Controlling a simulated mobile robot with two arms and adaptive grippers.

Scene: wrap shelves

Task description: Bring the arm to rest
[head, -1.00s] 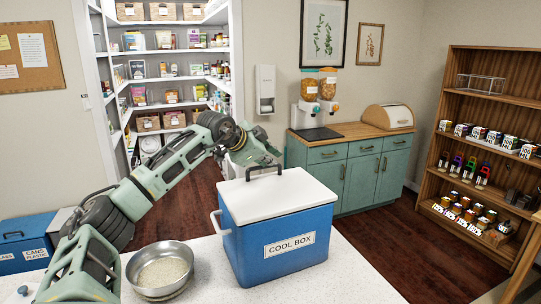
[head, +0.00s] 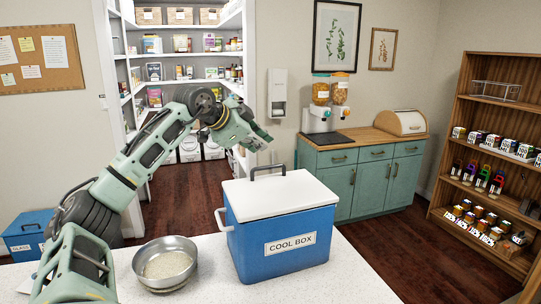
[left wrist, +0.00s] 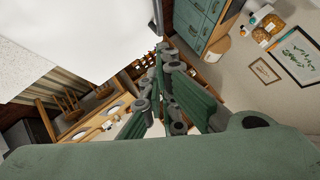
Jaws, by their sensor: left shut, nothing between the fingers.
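My left arm (head: 140,160) reaches in from the left in the head view. Its gripper (head: 268,141) is shut and empty, in the air above and behind the cool box (head: 283,243). The fingers also show shut in the left wrist view (left wrist: 166,58). The cool box is blue with a white lid (head: 280,190), which is on. The black lid handle (head: 266,171) stands up just below the fingertips in the picture, with a visible gap. My right gripper is not in view.
A metal bowl (head: 165,285) of grain stands on the speckled white counter (head: 350,287), left of the cool box. A teal cabinet (head: 340,190) with dispensers (head: 320,105) and a bread box (head: 401,122) stands behind. Wooden shelves (head: 480,150) with goods are at right.

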